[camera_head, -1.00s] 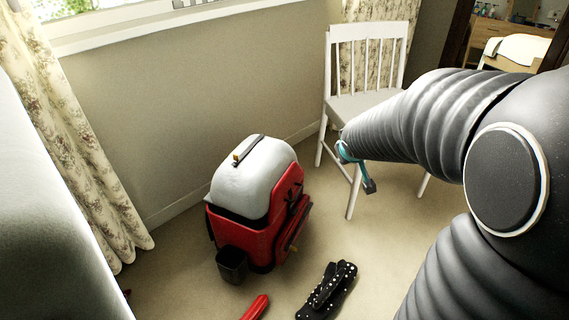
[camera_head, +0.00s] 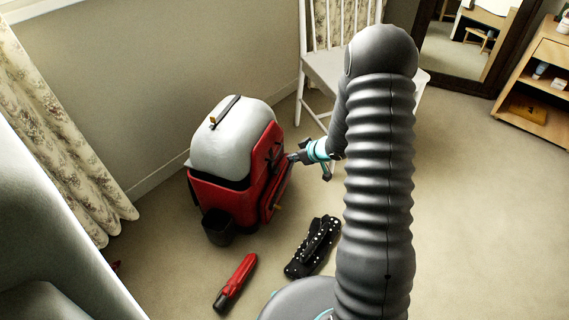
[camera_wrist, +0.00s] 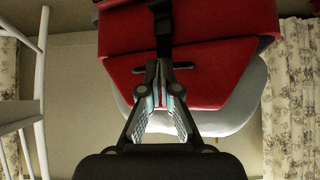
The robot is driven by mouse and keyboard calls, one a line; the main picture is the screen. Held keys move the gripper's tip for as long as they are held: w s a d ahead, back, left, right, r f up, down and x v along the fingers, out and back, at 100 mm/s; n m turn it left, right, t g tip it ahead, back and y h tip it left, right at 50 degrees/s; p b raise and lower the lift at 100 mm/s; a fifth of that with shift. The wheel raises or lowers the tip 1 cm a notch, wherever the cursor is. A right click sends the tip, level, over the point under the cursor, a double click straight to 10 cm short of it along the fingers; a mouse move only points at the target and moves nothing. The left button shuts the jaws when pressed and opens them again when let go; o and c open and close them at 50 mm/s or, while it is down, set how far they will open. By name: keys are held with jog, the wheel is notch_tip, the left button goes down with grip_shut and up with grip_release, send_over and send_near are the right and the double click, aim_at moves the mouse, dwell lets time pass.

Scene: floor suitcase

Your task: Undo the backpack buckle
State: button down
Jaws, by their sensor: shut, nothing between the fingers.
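The red and grey backpack (camera_head: 222,197) stands upright on the floor by the wall. Its red front faces right in the head view and fills the top of the wrist view (camera_wrist: 218,25). A black strap (camera_wrist: 162,12) with what looks like the buckle (camera_wrist: 163,42) runs down that front in the wrist view. Its lower end is hidden behind my fingertips. My gripper (camera_head: 293,157) is at the front of the backpack, its fingers together and empty in the wrist view (camera_wrist: 160,72). I cannot tell whether the fingertips touch the strap.
A white chair (camera_head: 325,68) stands behind my arm. A red tool-like object (camera_head: 236,283) and a black item with white dots (camera_head: 312,248) lie on the carpet before the backpack. A wooden shelf (camera_head: 540,85) and mirror stand at the right. The right floor is clear.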

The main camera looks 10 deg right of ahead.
jog(key=b, duration=0.1)
send_over(275, 169)
jog(key=s+d, duration=0.2)
notch_tip(275, 169, down, 6)
jog(key=f, duration=0.3)
jog(key=shift+a+f+b, duration=0.3)
jog(key=shift+b, duration=0.05)
jog(key=shift+f, duration=0.55)
jog(key=shift+f, duration=0.1)
jog(key=shift+s+f+b, duration=0.1)
jog(key=shift+f+b, duration=0.7)
jog(key=shift+f, duration=0.6)
